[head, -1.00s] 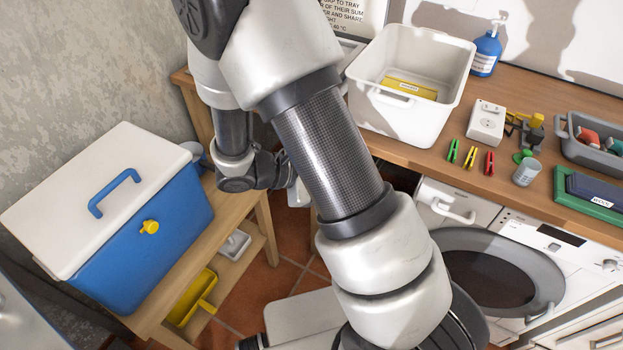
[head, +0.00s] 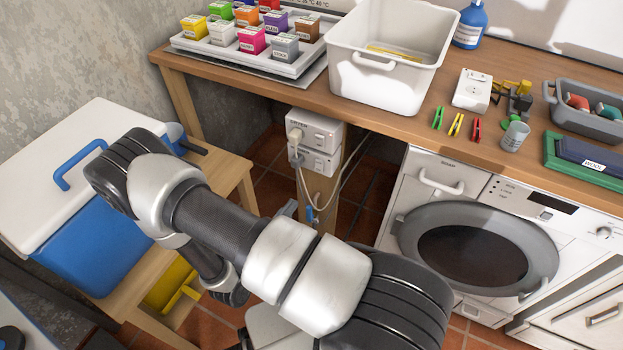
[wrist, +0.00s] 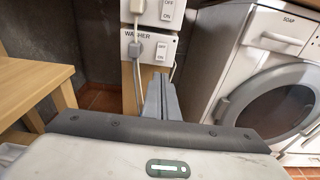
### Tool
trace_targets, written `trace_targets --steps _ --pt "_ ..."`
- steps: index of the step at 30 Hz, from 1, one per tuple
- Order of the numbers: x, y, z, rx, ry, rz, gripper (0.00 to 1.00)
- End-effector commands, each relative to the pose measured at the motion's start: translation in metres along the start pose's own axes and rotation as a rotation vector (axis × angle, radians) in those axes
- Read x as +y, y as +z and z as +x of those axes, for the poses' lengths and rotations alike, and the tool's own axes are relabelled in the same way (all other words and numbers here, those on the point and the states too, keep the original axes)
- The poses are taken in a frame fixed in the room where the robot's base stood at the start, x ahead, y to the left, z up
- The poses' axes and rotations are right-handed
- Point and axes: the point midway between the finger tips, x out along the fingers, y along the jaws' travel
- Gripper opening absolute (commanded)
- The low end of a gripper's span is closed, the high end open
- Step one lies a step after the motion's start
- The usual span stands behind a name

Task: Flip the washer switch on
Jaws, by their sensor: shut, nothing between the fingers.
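My gripper (wrist: 160,84) is shut and empty. Its fingertips point at the post, low in front of the washer box and apart from the rocker in the picture. In the head view my arm hides most of the gripper.
A second switch box (head: 318,132) sits directly above, with a plug and hanging cables. The washing machine (head: 430,185) stands to the right. A wooden stand with a blue cool box (head: 90,245) is at left. The bench top (head: 400,125) overhangs the boxes.

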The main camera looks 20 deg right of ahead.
Motion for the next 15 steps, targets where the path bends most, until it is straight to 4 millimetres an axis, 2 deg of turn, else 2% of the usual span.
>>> trace_targets --steps 5,8,15 --pt "-0.001 0.000 0.004 0.000 -0.003 0.001 0.00" --pt "-0.001 -0.001 0.013 0.000 -0.004 0.001 0.00" --pt "-0.002 -0.001 0.062 -0.001 -0.008 0.003 0.00"
